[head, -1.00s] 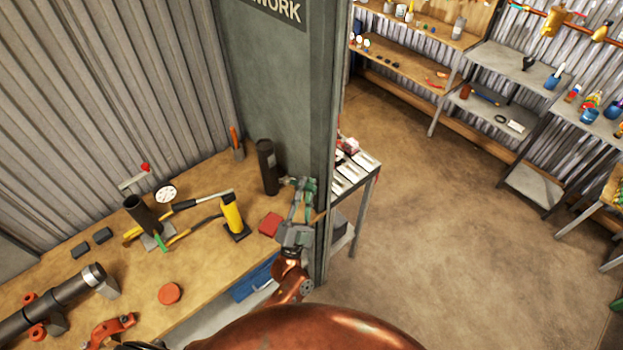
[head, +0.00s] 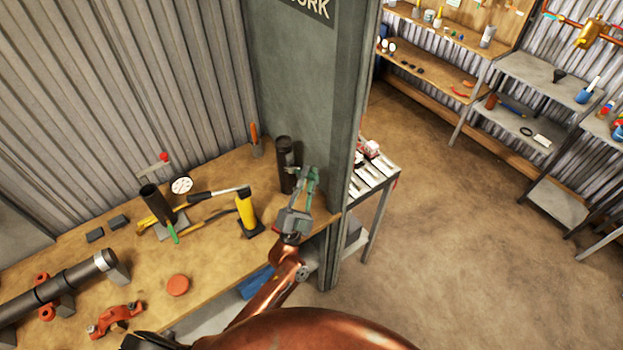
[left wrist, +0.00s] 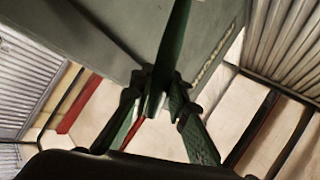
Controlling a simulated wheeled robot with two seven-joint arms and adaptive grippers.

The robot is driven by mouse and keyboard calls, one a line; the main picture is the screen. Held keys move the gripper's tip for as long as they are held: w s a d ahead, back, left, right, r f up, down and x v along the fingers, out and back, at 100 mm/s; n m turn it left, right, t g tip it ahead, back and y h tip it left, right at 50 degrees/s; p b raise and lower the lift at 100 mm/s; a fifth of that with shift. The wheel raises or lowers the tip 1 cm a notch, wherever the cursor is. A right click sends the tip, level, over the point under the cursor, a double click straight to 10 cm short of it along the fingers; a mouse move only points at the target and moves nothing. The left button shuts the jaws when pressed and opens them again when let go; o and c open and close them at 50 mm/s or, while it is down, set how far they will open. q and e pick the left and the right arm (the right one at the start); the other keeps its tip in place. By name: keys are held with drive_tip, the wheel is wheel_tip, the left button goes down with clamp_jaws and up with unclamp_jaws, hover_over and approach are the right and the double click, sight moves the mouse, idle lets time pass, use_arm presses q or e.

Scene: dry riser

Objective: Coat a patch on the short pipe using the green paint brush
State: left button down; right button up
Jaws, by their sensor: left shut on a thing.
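My left gripper (head: 306,184) is shut on the green paint brush (left wrist: 175,45), which shows as a tapered green shaft between the fingers in the left wrist view. In the head view the brush is hard to tell from the greenish fingers. A dark upright pipe (head: 283,153), apparently the short pipe, stands at the back right of the bench beside the pillar. The gripper is just in front and to the right of it, overlapping it in the picture. I cannot tell whether the bristles touch it. My right gripper is not in view.
The grey pillar (head: 310,100) rises close behind the gripper. On the wooden bench (head: 215,265) are a yellow-and-black tool (head: 247,212), a dark upright tube (head: 155,203), a red disc (head: 178,285), a red clamp (head: 115,319) and a long pipe (head: 60,285). Open floor lies right.

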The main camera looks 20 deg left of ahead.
use_arm(q)
drive_tip(key=shift+w+a, duration=0.3)
drive_tip(key=shift+a, duration=0.1)
idle(0.6)
drive_tip(key=shift+w+a, duration=0.35)
drive_tip(key=shift+a, duration=0.1)
drive_tip(key=shift+w+d, duration=0.1)
drive_tip(key=shift+w+d+r+p, duration=0.1)
drive_tip(key=shift+w+d+p, duration=0.15)
drive_tip(key=shift+p, duration=0.5)
drive_tip(key=shift+s+a, duration=0.35)
drive_tip(key=shift+s, duration=0.05)
idle(0.5)
